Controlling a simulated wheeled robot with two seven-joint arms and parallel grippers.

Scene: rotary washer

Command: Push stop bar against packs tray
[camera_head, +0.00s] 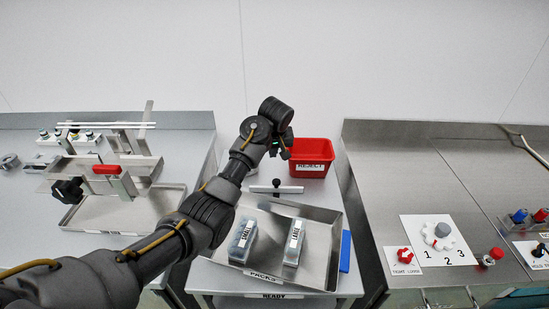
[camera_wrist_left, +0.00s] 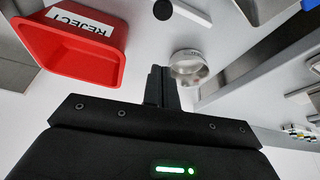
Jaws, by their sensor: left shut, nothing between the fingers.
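The stop bar (camera_head: 276,189) is a thin silver bar with a black knob on it, lying across the central table just behind the packs tray, with a small gap visible between them. The packs tray (camera_head: 327,225) is a metal tray labelled PACKS and holds two packs, one labelled LARGE (camera_head: 295,243). My left gripper (camera_head: 286,154) is shut and empty, above the table behind the stop bar, left of the red bin. In the left wrist view the shut fingers (camera_wrist_left: 161,88) point toward the black knob (camera_wrist_left: 162,9), apart from it. My right gripper is out of view.
A red REJECT bin (camera_head: 312,155) stands close to the right of my left gripper. A round metal cup (camera_wrist_left: 188,68) is beside the fingers in the wrist view. A blue block (camera_head: 345,251) lies right of the tray. Benches flank the central table.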

